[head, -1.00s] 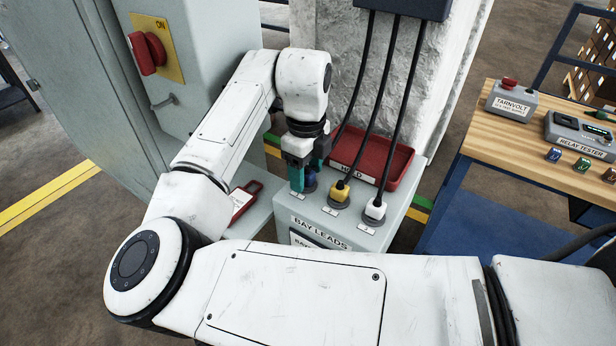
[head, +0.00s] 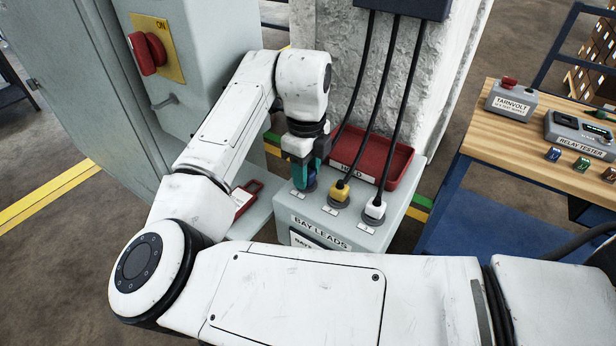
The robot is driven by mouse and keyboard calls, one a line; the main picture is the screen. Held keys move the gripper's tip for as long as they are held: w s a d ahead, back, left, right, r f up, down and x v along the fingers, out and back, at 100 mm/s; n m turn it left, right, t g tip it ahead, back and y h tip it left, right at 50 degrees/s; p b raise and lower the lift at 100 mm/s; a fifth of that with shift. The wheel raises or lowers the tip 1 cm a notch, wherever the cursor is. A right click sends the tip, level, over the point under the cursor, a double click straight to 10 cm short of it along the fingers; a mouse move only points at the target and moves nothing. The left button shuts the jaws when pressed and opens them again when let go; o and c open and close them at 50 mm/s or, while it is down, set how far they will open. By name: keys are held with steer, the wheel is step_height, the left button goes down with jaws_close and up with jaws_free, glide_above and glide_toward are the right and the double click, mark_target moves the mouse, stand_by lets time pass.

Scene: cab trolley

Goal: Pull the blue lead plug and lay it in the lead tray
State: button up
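The blue lead plug (head: 311,181) stands in the leftmost socket of the grey bay leads box, partly hidden by my fingers. My gripper (head: 307,177) points down over it, with its teal fingers on either side of the plug. The fingers look closed in on it, though contact is hard to see at this size. The red lead tray (head: 400,165) lies behind the sockets on the box, its left part covered by my gripper and the leads. Its bare floor shows no plug.
A yellow plug (head: 340,192) and a white plug (head: 375,209) stand in sockets to the right, their black cables rising to a dark box (head: 410,6). A grey cabinet with a red switch (head: 147,53) is left. A wooden bench (head: 480,125) is right.

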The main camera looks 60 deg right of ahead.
jaws_close()
steer(key=shift+r, duration=0.3)
steer(key=shift+r+p, duration=2.5)
steer(key=shift+r, duration=0.25)
